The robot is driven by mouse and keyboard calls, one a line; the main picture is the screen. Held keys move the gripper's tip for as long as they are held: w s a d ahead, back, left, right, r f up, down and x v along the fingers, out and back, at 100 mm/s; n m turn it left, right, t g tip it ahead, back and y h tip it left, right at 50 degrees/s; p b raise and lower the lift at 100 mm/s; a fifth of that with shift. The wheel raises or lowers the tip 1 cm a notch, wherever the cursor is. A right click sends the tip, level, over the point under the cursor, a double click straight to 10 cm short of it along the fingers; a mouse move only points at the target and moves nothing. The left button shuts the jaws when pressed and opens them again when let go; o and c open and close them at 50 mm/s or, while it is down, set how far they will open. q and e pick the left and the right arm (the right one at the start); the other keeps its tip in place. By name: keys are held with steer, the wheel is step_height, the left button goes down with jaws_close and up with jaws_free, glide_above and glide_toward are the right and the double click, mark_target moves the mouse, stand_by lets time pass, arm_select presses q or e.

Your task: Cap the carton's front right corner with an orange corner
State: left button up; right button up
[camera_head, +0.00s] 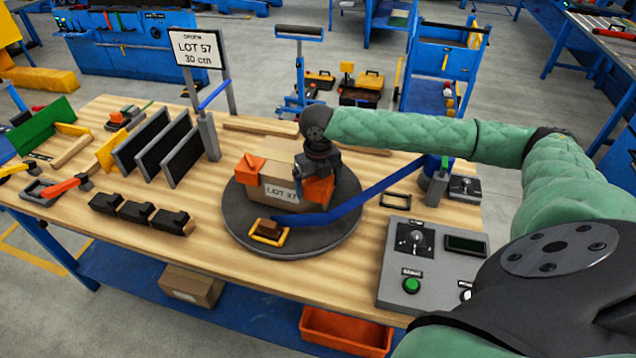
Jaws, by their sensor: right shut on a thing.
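The cardboard carton (282,192), labelled "LOT 27" or similar, sits on a dark round turntable (343,235). One orange corner (249,168) caps its front left corner. My right gripper (318,176) reaches in from the right and points down at the carton's right end. It is shut on another orange corner (318,191), which is at the carton's front right corner. The gripper hides part of it, so I cannot tell whether it is fully seated. My left gripper is not in view.
A blue strap (375,190) runs from the turntable to a post at right. A yellow-framed piece (268,233) lies at the turntable's front. A control box (432,262) stands front right. Black panels (168,142), black blocks (137,211) and a sign (196,48) stand left.

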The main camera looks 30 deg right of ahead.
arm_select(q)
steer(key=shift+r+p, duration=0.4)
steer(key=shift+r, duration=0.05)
arm_select(e)
steer(key=shift+w, duration=0.15)
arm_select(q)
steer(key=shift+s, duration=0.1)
arm_select(e)
steer(key=o, duration=0.7)
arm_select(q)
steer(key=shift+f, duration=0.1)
arm_select(e)
steer(key=shift+o, duration=0.2)
steer(key=shift+r+b, duration=0.55)
steer(key=shift+r, duration=0.7)
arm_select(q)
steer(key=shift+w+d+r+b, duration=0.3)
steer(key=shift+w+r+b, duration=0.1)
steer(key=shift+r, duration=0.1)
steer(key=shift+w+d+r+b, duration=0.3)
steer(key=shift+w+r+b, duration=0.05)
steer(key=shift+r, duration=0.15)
arm_select(e)
steer(key=shift+r, duration=2.65)
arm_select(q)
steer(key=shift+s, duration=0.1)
